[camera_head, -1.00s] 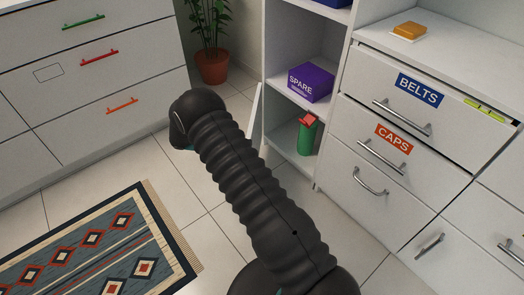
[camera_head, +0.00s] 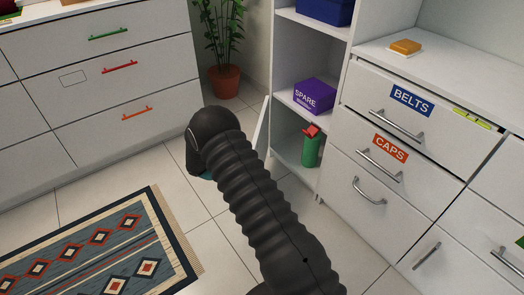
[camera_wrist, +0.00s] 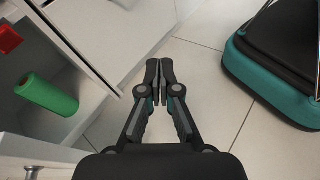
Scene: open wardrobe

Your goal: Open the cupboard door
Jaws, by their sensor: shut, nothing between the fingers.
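A white cupboard door (camera_head: 262,128) stands ajar at the left edge of the tall shelf unit, seen nearly edge-on beside my arm in the head view. Behind it, the lower compartment holds a green cylinder (camera_head: 311,150) with a red block (camera_head: 311,131) at its top. In the wrist view my gripper (camera_wrist: 160,68) is shut and empty, with its fingers together over the floor tiles. A white panel (camera_wrist: 115,35) lies just left of the fingertips; I cannot tell whether they touch it. The head view hides the gripper behind my arm.
A purple SPARE box (camera_head: 314,96) sits on the shelf above. Drawers labelled BELTS (camera_head: 412,100) and CAPS (camera_head: 390,147) are at right. A drawer chest (camera_head: 80,95) stands at left, a potted plant (camera_head: 224,80) behind. Tiled floor is clear around the patterned rug (camera_head: 100,262).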

